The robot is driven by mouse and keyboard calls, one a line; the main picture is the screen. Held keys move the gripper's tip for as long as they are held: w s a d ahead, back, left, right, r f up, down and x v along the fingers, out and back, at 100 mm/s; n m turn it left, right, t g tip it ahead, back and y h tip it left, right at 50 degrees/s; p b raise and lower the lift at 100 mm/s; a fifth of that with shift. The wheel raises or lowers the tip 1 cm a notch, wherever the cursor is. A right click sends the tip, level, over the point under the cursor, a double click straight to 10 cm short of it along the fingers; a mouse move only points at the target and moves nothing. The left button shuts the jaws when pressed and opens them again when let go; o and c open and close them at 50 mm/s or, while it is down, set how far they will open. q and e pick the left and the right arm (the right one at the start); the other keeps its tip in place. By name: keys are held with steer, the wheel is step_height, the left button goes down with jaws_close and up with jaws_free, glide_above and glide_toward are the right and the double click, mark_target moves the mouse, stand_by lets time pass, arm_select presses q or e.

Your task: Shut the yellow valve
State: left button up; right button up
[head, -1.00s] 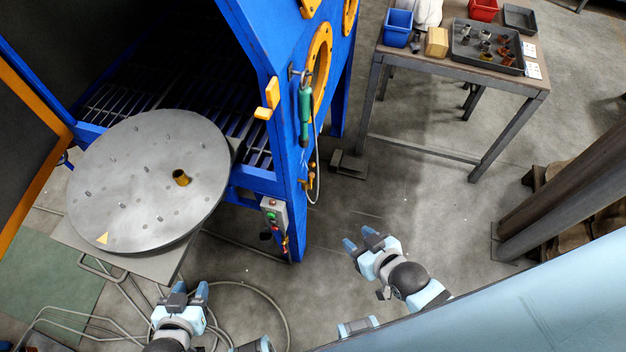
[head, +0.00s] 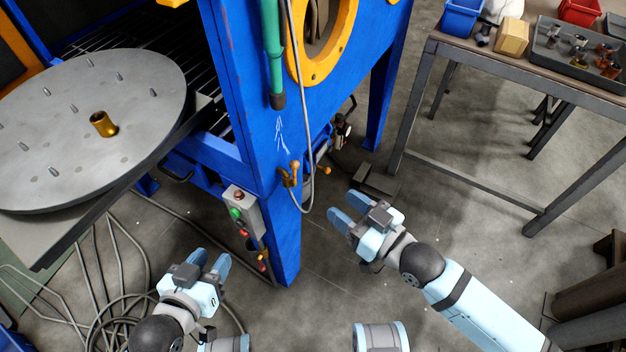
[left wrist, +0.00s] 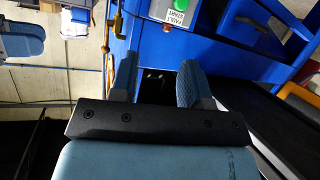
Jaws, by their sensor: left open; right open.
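The yellow valve (head: 291,173) is a small yellow-orange handle with brass fittings, low on the blue cabinet's front post beside a hanging hose. A yellow handle also shows at the top of the left wrist view (left wrist: 117,24). My left gripper (head: 210,264) is open and empty, below and left of the valve and apart from it. Its two fingers show in the left wrist view (left wrist: 158,84) with nothing between them. My right gripper (head: 347,211) is open and empty, right of the post and lower in the picture than the valve, not touching it. The exact handle angle is too small to tell.
A control box (head: 243,213) with green and red buttons sits left of the valve. A round grey turntable (head: 90,150) bearing a brass part (head: 103,124) juts out at left. Cables (head: 110,300) lie on the floor. A workbench (head: 480,50) stands at back right.

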mark_target(295, 169)
steer(key=b+x, duration=0.2)
steer(key=x, duration=1.1)
steer(key=shift+f+b, duration=0.1)
steer(key=shift+b, duration=0.25)
steer(key=shift+w+a, duration=0.3)
arm_select(q)
steer(key=d+r+t, duration=0.1)
steer(key=w+d+r+h, duration=0.1)
steer(key=r, duration=0.1)
steer(key=r+t+h, duration=0.1)
steer(key=shift+w+d+r+t, duration=0.3)
steer(key=shift+w+d, duration=0.1)
arm_select(e)
jaws_close()
